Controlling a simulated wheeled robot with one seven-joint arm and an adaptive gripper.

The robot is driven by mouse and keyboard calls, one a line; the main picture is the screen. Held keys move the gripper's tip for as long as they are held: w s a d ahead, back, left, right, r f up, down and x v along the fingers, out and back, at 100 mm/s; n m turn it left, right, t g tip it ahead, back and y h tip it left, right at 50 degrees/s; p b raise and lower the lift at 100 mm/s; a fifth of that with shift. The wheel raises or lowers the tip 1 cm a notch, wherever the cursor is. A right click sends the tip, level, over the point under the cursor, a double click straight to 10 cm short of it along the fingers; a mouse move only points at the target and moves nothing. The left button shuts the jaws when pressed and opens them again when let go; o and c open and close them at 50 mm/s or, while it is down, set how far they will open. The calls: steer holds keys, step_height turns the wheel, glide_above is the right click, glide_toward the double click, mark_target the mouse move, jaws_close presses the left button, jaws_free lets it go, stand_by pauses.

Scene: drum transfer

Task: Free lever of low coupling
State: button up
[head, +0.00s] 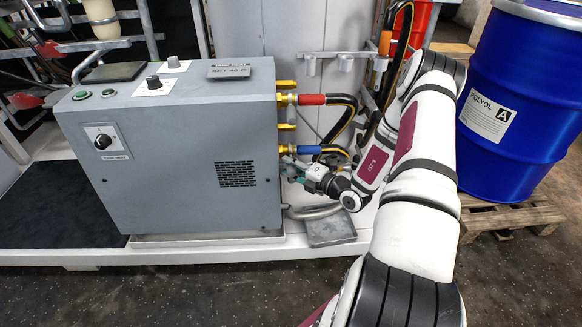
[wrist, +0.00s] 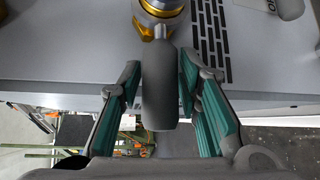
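The low coupling (head: 306,150), with a blue sleeve, sits on a brass fitting on the right side of the grey cabinet. My gripper (head: 292,169) is just below it, reaching in from the right. In the wrist view the dark grey lever (wrist: 158,90) runs down from a brass and silver fitting (wrist: 160,12). It lies between the teal pads of my gripper (wrist: 159,72). The pads are close in on both sides of it and appear to touch it near their tips. In the head view the lever is too small and covered to make out.
The grey cabinet (head: 180,150) stands close on the left. Above is a second coupling with a red sleeve (head: 311,99), with black hoses curving right. A grey pedal-like plate (head: 330,231) lies below. A blue drum (head: 520,100) stands on a pallet at the right.

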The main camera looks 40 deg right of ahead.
jaws_close()
steer(key=shift+f, duration=0.1)
